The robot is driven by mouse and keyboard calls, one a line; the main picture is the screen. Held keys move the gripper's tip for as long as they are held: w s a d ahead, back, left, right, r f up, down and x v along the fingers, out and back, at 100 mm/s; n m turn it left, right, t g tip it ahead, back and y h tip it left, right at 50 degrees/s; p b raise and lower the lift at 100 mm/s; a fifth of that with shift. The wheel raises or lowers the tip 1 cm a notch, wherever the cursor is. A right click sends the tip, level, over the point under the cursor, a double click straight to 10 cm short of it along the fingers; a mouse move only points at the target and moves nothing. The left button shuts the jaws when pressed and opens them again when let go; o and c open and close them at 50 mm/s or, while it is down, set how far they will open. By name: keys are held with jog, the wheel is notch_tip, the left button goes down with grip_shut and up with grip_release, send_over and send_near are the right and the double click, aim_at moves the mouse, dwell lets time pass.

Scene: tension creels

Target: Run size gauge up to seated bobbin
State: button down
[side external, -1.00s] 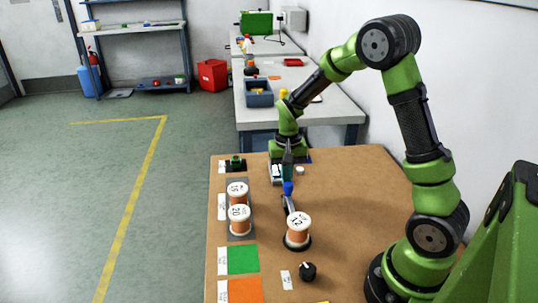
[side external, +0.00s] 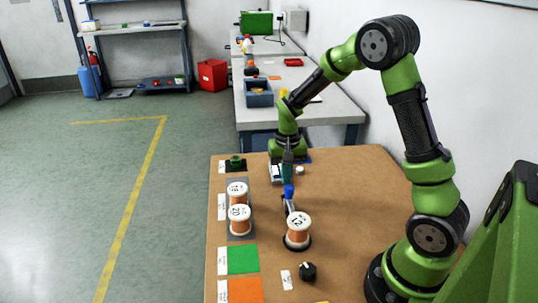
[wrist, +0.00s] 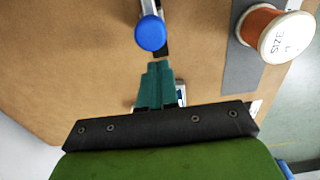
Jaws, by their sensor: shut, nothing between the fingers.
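The size gauge has a blue knob (side external: 289,190) on a narrow metal slide (side external: 290,205). The slide runs toward the seated bobbin (side external: 298,230), a copper-wound bobbin marked 12, upright on a dark round base. I cannot tell whether the gauge touches the bobbin. My gripper (side external: 288,180) points down just behind the knob, on the side away from the bobbin. In the wrist view its teal fingers (wrist: 160,66) are shut and empty, with the blue knob (wrist: 150,33) just beyond their tips. Contact with the knob is not clear. The seated bobbin is outside the wrist view.
Two bobbins, one marked 20 (side external: 239,218), stand on a grey strip to the left; a bobbin (wrist: 272,33) also shows in the wrist view. Green (side external: 243,260) and orange (side external: 245,290) squares and a black knob (side external: 307,271) lie nearer. The board's right side is clear.

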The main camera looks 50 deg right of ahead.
notch_tip(320, 180, up, 7)
dwell(0.8)
jog(key=s+a+r+n+t+y, duration=0.2)
jog(key=s+a+r+n+t, duration=0.3)
jog(key=s+a+r, duration=0.7)
jog(key=s+a+t, duration=0.1)
jog(key=s+t, duration=0.1)
jog(key=shift+s+a, duration=0.3)
jog(key=shift+a, duration=0.1)
dwell(1.5)
